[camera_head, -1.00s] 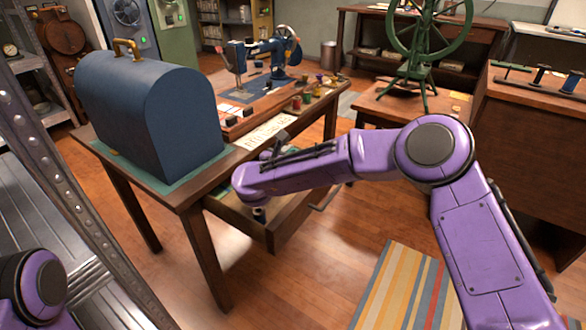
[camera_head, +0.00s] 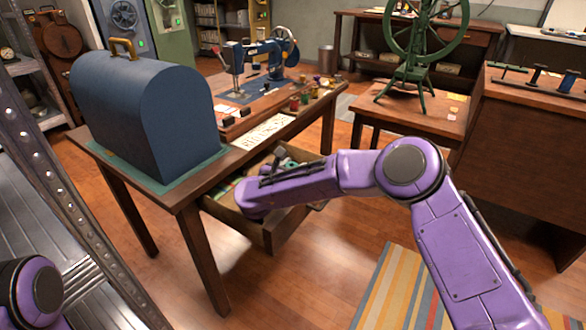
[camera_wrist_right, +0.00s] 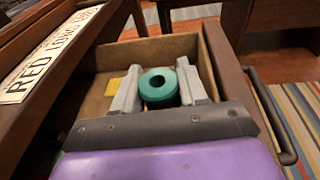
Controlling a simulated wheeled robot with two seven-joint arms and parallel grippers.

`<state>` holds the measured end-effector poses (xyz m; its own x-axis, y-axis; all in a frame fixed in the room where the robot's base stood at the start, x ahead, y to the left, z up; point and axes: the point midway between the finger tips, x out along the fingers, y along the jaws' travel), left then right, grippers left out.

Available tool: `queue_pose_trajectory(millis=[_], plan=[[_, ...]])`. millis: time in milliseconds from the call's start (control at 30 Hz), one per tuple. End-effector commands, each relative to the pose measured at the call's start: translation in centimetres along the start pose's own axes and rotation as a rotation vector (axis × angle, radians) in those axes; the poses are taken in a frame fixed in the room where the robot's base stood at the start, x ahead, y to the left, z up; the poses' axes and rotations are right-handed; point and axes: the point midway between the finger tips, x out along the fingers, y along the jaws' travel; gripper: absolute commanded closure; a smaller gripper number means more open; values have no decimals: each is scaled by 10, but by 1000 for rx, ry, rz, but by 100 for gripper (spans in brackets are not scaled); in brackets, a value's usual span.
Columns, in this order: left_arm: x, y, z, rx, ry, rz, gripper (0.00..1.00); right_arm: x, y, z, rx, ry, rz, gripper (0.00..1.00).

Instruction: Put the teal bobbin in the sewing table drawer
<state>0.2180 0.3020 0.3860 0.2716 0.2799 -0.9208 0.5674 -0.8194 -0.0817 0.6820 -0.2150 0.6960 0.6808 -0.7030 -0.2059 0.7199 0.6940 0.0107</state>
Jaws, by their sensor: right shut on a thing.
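The teal bobbin (camera_wrist_right: 160,98) is a short ring-shaped piece with a dark hole, held between the two grey fingers of my right gripper (camera_wrist_right: 167,90) in the right wrist view. The sewing table drawer (camera_head: 283,233) is pulled open under the tabletop. In the wrist view the drawer's wooden walls (camera_wrist_right: 222,58) surround the fingers and bobbin; I cannot tell whether the bobbin touches the floor. In the head view my right forearm covers much of the drawer. My left gripper is not in view; only part of the left arm shows at lower left.
The sewing table (camera_head: 190,196) carries a blue domed case (camera_head: 150,110), a sewing machine (camera_head: 262,55), a sign (camera_head: 263,132) and small spools. The drawer handle (camera_wrist_right: 272,115) sticks out at right. A metal shelf (camera_head: 60,165) stands at left. A striped rug (camera_head: 395,290) lies in front.

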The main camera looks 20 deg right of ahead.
Motion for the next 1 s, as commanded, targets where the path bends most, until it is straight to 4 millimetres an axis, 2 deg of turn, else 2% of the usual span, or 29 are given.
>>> queue_pose_trajectory(millis=[33, 133, 167, 200, 233, 500, 667, 700, 1000], plan=[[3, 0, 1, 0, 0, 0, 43, 0, -1, -8, -3, 6, -2, 88], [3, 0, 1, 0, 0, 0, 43, 0, -1, -8, -4, 8, -2, 88], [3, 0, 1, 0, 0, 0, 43, 0, -1, -8, -4, 9, -3, 51], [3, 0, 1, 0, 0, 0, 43, 0, -2, -9, -5, 9, -3, 38], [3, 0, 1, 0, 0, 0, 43, 0, -2, -9, -5, 10, -3, 32], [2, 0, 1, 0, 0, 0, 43, -1, -2, -11, -8, 14, -4, 32], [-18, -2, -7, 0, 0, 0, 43, -6, -2, 9, -8, 14, -3, 32], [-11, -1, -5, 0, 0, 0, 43, -16, 0, 2, -9, 13, 1, 32], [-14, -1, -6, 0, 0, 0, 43, -95, 0, 6, -5, 6, 2, 32]])
